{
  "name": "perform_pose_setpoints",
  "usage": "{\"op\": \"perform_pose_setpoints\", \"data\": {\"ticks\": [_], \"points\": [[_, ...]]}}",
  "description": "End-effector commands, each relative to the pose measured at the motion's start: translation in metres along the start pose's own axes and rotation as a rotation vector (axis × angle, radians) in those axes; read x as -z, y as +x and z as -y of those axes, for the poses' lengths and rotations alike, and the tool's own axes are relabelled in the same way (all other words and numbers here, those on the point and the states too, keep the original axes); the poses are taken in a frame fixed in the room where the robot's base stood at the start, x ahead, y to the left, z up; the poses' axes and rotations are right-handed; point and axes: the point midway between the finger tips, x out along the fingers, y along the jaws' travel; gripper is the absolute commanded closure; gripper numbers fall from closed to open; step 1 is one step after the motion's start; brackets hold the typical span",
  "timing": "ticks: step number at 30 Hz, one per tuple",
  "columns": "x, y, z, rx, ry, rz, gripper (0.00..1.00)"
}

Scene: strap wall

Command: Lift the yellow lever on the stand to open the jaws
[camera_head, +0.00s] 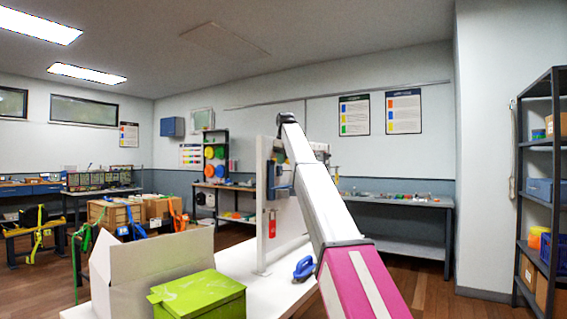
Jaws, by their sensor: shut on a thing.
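My white and magenta arm reaches up and away to a dark joint in front of a white upright panel (262,205). My gripper cannot be made out; it is hidden beyond the arm's far end. A blue-grey and dark fitting (273,180) shows at the panel, partly behind my arm, too small to identify. A red piece (272,223) hangs below it. I cannot make out the yellow lever or the stand's jaws; the arm covers part of that area.
A white table (240,285) carries the panel, an open white box (140,280), a green lidded box (198,297) and a blue handled object (304,268) beside my arm. A dark shelf (540,190) stands at the right. Workbenches line the back wall.

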Motion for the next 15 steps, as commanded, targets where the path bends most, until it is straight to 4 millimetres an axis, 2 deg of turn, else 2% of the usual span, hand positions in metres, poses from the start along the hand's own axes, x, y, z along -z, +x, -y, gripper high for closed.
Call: {"op": "perform_pose_setpoints", "data": {"ticks": [15], "points": [[0.0019, -0.0018, 0.0002, 0.001, -0.010, 0.043, 1.00]]}}
